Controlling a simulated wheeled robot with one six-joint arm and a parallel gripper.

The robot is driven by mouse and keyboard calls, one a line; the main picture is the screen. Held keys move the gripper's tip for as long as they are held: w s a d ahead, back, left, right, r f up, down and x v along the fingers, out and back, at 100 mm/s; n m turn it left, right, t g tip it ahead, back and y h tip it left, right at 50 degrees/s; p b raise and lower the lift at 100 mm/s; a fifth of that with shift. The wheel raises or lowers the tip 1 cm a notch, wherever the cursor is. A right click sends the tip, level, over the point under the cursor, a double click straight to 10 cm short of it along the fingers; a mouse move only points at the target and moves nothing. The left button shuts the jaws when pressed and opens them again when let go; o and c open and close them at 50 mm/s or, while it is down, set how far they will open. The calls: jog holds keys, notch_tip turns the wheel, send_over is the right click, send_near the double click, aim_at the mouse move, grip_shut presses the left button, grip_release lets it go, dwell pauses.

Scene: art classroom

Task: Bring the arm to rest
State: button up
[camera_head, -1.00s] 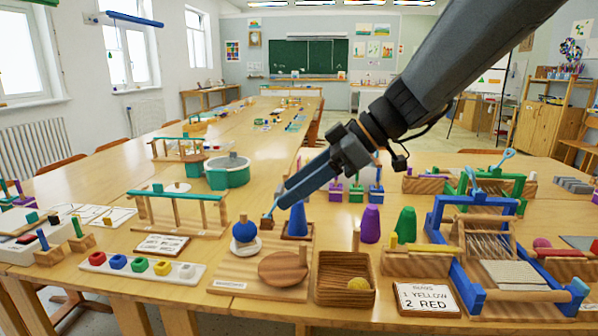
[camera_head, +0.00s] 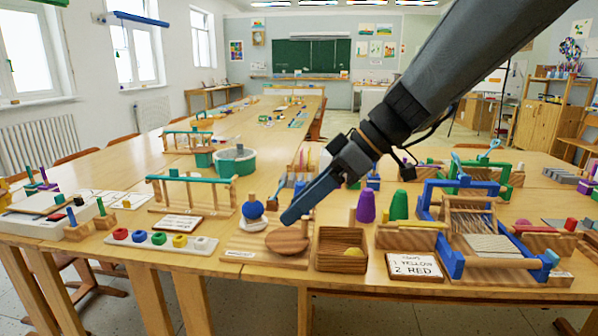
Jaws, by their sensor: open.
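My arm comes in from the upper right and reaches down to the left over the table. My gripper (camera_head: 291,214) has blue fingers and is seen from the side, open, with nothing visible between the fingers. The gap between the tips and the board cannot be told. The gripper hides part of the area behind the disc.
A wooden box (camera_head: 325,262) with a yellow ball, purple (camera_head: 366,207) and green (camera_head: 399,205) cones, a blue-framed loom (camera_head: 450,257) and a lettered sign (camera_head: 413,267) stand to the right. A green-railed rack (camera_head: 160,190) and a peg strip (camera_head: 205,246) stand left. Floor shows in front of the table.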

jog(key=s+d+f+m+h+b, duration=0.4)
jog(key=s+f+m, duration=0.25)
jog(key=f, duration=0.35)
jog(key=s+d+f+m+h+b, duration=0.45)
jog(key=s+f, duration=0.35)
jog(key=f, duration=0.3)
jog(key=d+r+m+p, duration=0.4)
jog(key=d+r+p, duration=0.6)
jog(key=p, duration=1)
notch_tip(320, 180, up, 2)
jog(key=shift+s+d+r+g+p, duration=0.2)
jog(key=shift+r+g+p, duration=0.1)
jog(key=shift+p, duration=0.1)
